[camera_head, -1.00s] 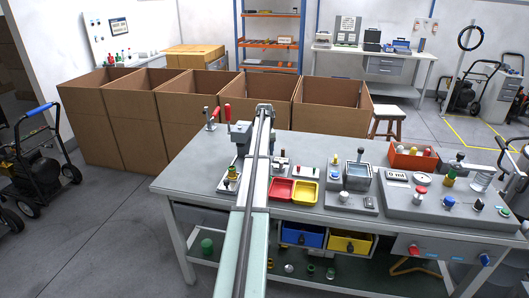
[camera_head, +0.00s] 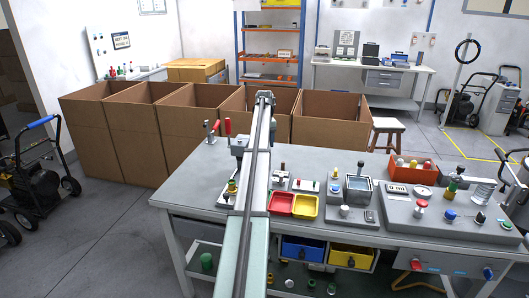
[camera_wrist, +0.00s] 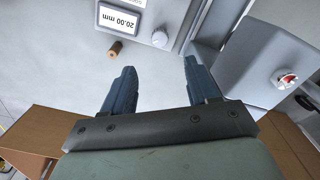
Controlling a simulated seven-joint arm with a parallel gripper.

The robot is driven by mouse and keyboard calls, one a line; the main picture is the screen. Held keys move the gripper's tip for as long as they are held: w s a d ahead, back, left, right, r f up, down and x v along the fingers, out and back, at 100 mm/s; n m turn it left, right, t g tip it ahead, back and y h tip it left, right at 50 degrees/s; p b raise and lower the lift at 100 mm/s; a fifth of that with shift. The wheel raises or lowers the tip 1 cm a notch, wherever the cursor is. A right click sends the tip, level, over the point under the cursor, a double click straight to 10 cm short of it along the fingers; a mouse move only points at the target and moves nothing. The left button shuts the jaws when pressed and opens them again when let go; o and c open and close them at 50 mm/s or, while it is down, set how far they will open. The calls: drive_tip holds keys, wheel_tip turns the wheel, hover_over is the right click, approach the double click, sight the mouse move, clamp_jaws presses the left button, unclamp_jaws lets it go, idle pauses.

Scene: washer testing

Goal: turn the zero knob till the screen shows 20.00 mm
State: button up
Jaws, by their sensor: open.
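In the wrist view the screen (camera_wrist: 119,17) reads 20.00 mm, upside down in the picture. A round pale knob (camera_wrist: 160,39) sits near it on the same grey housing; I take it for the zero knob, but no label is readable. A small copper-brown cylinder (camera_wrist: 115,49) lies beside the screen. My gripper (camera_wrist: 159,68) is open, its two dark blue fingers wide apart with nothing between them. The fingertips are below the knob in the picture and not touching it. In the head view my arm covers the gripper, screen and knob.
The grey workbench (camera_head: 318,160) holds a red tray (camera_head: 281,203), a yellow tray (camera_head: 305,207) and several small fixtures to the right. Red-handled clamps (camera_head: 212,130) stand left of my arm. Open cardboard boxes (camera_head: 137,142) line the back.

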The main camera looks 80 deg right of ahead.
drive_tip(key=shift+r, duration=0.9)
